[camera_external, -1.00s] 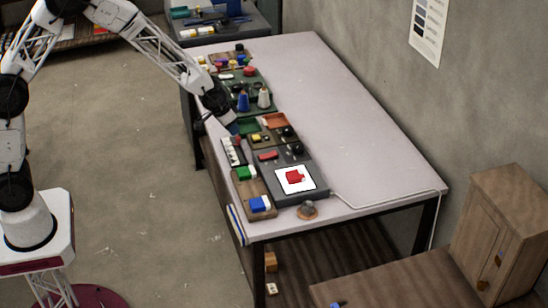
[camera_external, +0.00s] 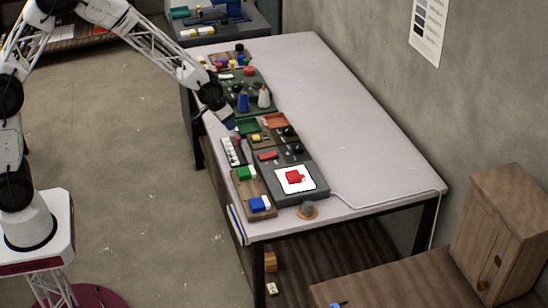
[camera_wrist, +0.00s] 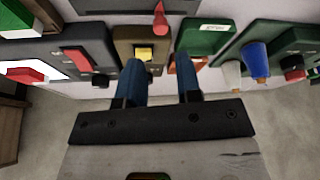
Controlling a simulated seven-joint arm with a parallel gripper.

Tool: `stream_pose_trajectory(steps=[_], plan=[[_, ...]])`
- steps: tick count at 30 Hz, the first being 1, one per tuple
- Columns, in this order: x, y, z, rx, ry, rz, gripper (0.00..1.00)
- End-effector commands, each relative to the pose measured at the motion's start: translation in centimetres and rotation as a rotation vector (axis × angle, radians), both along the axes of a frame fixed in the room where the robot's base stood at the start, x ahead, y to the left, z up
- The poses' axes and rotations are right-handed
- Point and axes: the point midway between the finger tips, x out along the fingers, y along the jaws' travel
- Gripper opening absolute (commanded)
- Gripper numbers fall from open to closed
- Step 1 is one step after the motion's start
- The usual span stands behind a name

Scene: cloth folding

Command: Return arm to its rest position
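My gripper (camera_external: 232,123) hangs at the left edge of the table, beside the row of panels and trays. In the wrist view my gripper (camera_wrist: 160,82) shows two blue fingers standing apart with a clear gap and nothing between them. Part of the white square and a red piece (camera_wrist: 30,72) show at the left of the wrist view.
The table (camera_external: 330,110) is bare to the right of the panels. A wooden board (camera_external: 252,192) with green and blue blocks lies at the front left edge. Blue and white cones (camera_external: 243,103) stand on the green tray. A wooden cabinet (camera_external: 495,235) stands at lower right.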

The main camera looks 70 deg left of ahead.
Motion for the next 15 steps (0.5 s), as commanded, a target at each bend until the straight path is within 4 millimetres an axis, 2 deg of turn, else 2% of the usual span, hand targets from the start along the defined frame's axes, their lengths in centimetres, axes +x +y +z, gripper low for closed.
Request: stream_pose_trajectory(steps=[8,15], plan=[[-1.9,-1.2,3.1,0.002,0.005,-0.012,0.32],[-5.9,-3.4,8.0,0.003,0.022,-0.039,0.32]])
